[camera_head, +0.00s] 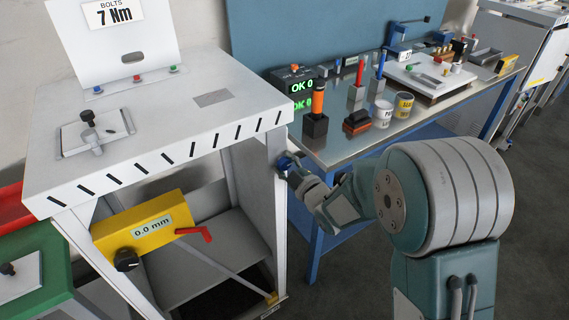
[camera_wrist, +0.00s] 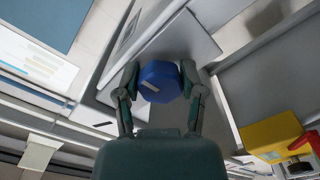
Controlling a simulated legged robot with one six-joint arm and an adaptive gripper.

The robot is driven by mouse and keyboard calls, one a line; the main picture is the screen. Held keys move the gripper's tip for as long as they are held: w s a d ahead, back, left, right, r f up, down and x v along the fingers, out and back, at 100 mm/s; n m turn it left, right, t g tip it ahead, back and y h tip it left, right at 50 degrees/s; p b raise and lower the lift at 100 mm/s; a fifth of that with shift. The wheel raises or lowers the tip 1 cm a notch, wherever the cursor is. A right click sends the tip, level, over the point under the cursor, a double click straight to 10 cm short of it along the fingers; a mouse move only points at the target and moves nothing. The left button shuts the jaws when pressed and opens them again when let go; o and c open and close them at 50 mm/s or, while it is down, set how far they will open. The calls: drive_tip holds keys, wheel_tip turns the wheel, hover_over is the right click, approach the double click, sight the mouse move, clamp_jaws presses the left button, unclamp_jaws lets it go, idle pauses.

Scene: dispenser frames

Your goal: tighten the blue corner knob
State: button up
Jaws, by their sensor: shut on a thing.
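The blue corner knob (camera_wrist: 160,82) sits at the right front corner post of the white dispenser frame (camera_head: 190,110). It has a faceted rim and a short pale mark on its face. In the head view the knob (camera_head: 285,163) shows only partly behind my fingers. My gripper (camera_wrist: 158,88) has one finger on each side of the knob, shut on it. In the head view my gripper (camera_head: 298,172) reaches the post from the right.
A yellow unit (camera_head: 140,228) reading 0.0 mm, with a black knob and red lever, hangs inside the frame. A metal workbench (camera_head: 345,150) with a screwdriver, cups and tools stands close behind my arm. A green box (camera_head: 35,265) stands at the left.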

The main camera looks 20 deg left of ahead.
drive_tip(key=m, duration=0.4)
drive_tip(key=shift+f, duration=0.25)
drive_tip(key=m, duration=0.5)
drive_tip(key=shift+s, duration=0.1)
drive_tip(key=m, duration=0.4)
drive_tip(key=shift+f+m, duration=0.1)
drive_tip(key=shift+m, duration=0.2)
drive_tip(key=m, duration=0.4)
drive_tip(key=shift+s+m, duration=0.1)
drive_tip(key=shift+m, duration=0.2)
drive_tip(key=o, duration=1.2)
drive_tip(key=shift+c, duration=0.2)
drive_tip(key=shift+r, duration=0.2)
